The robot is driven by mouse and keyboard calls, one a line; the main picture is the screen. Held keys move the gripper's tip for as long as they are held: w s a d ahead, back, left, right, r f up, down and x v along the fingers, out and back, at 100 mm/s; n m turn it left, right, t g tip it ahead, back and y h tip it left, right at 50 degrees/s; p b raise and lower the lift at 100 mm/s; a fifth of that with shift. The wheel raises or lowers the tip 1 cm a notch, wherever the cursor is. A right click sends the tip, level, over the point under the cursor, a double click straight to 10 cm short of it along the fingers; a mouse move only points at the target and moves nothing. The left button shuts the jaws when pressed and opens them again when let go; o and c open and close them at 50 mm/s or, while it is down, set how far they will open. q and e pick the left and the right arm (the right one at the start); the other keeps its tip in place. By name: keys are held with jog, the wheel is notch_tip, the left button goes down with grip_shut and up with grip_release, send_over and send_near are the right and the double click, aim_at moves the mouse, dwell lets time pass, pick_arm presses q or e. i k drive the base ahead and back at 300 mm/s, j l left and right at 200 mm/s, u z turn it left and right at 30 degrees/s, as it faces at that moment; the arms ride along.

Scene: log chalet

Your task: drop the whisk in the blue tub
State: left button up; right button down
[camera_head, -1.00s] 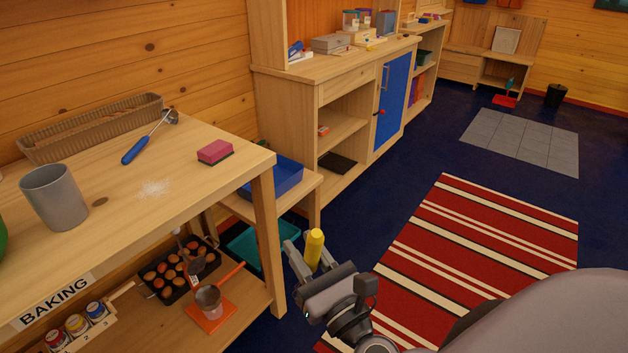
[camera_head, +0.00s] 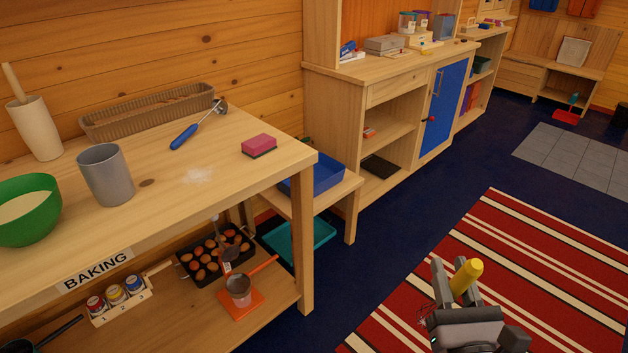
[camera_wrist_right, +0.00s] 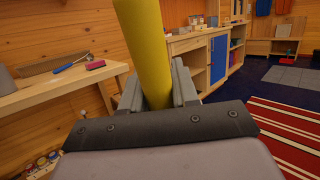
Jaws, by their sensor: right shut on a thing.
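My right gripper (camera_head: 455,287) is at the lower right of the head view, shut on the whisk's yellow handle (camera_head: 466,276). Wire loops show faintly below and left of the jaws. In the right wrist view the yellow handle (camera_wrist_right: 148,45) rises between the fingers. The whisk is held in the air over the floor and rug area, apart from the furniture. The blue tub (camera_head: 326,178) sits on a low wooden bench past the right end of the baking table, left of and farther away than the gripper. The table corner hides part of it. My left gripper is out of view.
The baking table (camera_head: 130,205) holds a green bowl (camera_head: 28,212), grey cup (camera_head: 106,176), blue-handled tool (camera_head: 186,136) and pink sponge (camera_head: 259,145). A teal tray (camera_head: 300,239) lies low under the bench. The table's front leg (camera_head: 306,240) stands near the tub. Dark blue floor is clear between.

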aim_at(323, 190)
jog(key=i+l+u, duration=0.95)
jog(key=l, duration=0.25)
jog(key=i+l+u, duration=0.2)
jog(key=l, duration=0.2)
jog(key=i+l+u, duration=0.25)
jog(key=l, duration=0.15)
jog(key=l+u, duration=0.25)
jog(key=l, duration=0.2)
jog(key=i+l+u, duration=0.2)
jog(key=l, duration=0.25)
jog(key=k, duration=0.05)
